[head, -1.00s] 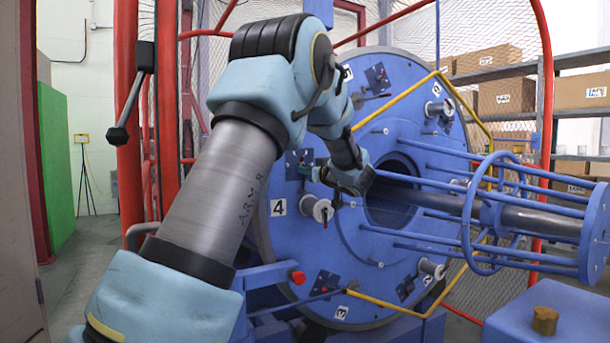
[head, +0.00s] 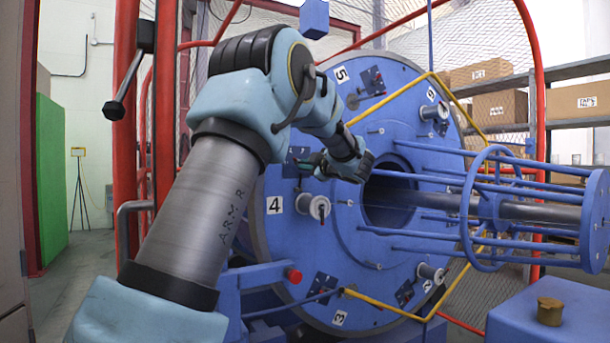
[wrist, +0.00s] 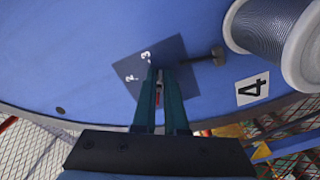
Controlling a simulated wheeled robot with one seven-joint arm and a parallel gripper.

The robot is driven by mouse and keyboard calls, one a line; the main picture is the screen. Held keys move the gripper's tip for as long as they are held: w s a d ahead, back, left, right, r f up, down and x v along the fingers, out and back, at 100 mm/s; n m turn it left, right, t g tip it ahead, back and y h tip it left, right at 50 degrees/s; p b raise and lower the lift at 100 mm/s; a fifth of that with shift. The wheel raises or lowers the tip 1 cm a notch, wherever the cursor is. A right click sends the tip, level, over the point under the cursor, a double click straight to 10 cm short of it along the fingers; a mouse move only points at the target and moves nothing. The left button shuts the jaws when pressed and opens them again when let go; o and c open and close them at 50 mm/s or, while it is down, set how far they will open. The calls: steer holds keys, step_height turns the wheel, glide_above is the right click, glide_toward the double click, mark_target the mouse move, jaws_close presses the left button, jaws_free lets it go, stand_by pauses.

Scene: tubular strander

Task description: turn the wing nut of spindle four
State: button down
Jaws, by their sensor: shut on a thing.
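Station four is on the left of the big blue disc, marked by a white label 4 (head: 274,205), also in the wrist view (wrist: 252,90). Its spool (head: 312,204) shows at upper right in the wrist view (wrist: 275,45); a small dark piece (head: 323,211) sits on its front, too small to identify as the wing nut. My gripper (head: 306,166) is above the spool, at a dark blue plate (wrist: 178,62) with small white numerals. In the wrist view, my gripper (wrist: 158,76) is shut on a small, partly red piece (wrist: 159,95), mostly hidden between the fingers.
A dark round-headed peg (wrist: 218,56) sticks out right of the fingers. Blue rods and a hoop (head: 470,205) stand before the disc at right. A yellow bar (head: 385,305) crosses low.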

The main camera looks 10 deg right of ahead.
steer(key=n+b, duration=0.2)
steer(key=shift+f+n, duration=0.1)
steer(key=shift+n, duration=0.3)
steer(key=shift+d+r+n+b, duration=0.1)
steer(key=shift+r+n+b, duration=0.05)
steer(key=shift+n+b, duration=0.45)
steer(key=shift+r+n+b, duration=0.15)
steer(key=shift+n+b, duration=0.2)
steer(key=shift+n, duration=0.45)
steer(key=c, duration=1)
jaws_free()
steer(key=shift+r, duration=0.1)
steer(key=shift+o, duration=0.2)
steer(key=v, duration=1)
steer(key=shift+s+d+b, duration=0.2)
steer(key=shift+s+b, duration=0.15)
